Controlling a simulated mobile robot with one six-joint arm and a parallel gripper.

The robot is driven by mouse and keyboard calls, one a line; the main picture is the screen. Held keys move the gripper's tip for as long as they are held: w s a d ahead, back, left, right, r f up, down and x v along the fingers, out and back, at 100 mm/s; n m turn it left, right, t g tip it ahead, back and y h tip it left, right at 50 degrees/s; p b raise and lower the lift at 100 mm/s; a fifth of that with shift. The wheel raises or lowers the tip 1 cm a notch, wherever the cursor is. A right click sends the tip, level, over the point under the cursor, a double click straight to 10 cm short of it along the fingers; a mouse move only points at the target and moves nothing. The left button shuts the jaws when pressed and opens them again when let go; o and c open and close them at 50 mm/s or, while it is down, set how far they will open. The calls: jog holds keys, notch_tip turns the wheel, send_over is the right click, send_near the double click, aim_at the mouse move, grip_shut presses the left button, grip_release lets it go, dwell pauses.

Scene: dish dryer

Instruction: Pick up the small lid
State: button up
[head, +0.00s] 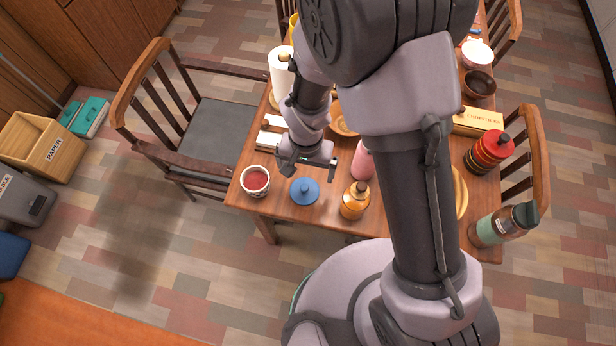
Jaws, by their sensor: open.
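The small lid (304,191) is blue and round with a knob on top. It lies on the wooden table near its front edge. My gripper (306,172) is open and empty. In the head view it appears just behind the lid and seems to be above the table; its exact height over the lid is hard to tell.
A cup of red liquid (256,181) stands left of the lid and an amber bottle (355,200) stands right of it. A pink bottle (363,160) is behind. My arm hides the middle of the table (279,204). A chair (215,125) stands at the left.

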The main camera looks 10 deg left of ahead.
aim_at(305, 186)
notch_tip(305, 186, down, 4)
jog(key=shift+f+b, duration=0.2)
jog(key=shift+b, duration=0.4)
jog(key=f+b, duration=0.2)
jog(key=f, duration=0.1)
jog(key=f+b, duration=0.1)
jog(key=f, duration=0.1)
jog(key=shift+s+a+f, duration=0.1)
jog(key=shift+s+a, duration=0.1)
jog(key=shift+s, duration=0.05)
jog(key=shift+r, duration=0.2)
jog(key=c, duration=1.4)
jog(key=shift+r+p, duration=0.1)
jog(key=shift+p, duration=0.2)
